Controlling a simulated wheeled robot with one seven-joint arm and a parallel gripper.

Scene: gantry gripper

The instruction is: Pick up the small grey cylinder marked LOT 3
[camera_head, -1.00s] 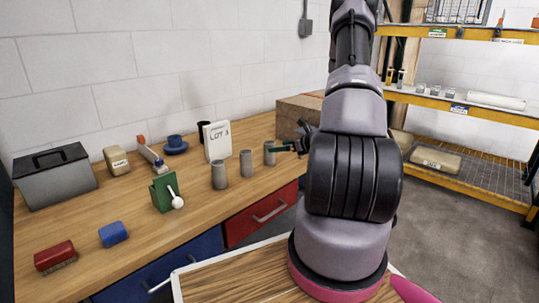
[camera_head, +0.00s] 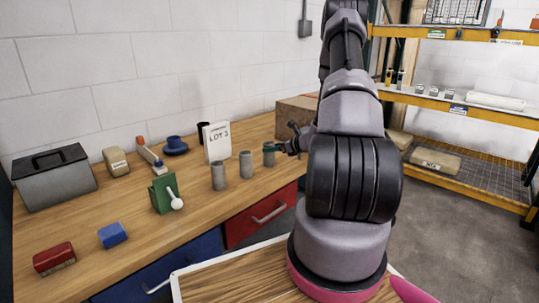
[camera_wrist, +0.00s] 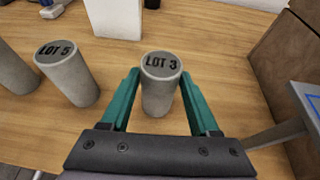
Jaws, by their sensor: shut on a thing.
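The small grey cylinder marked LOT 3 (camera_wrist: 160,95) stands between the two green fingers of my gripper (camera_wrist: 160,76) in the wrist view, its label facing up. The fingers are shut on its sides. In the head view the cylinder (camera_head: 268,155) is the rightmost of three on the wooden bench, and my gripper (camera_head: 282,147) reaches it from the right. It appears upright; I cannot tell whether it is clear of the bench. A grey cylinder marked LOT 5 (camera_wrist: 70,80) stands to its left, apart from the fingers.
A third grey cylinder (camera_head: 218,176) stands farther left. The bench front (camera_head: 170,240) is mostly clear.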

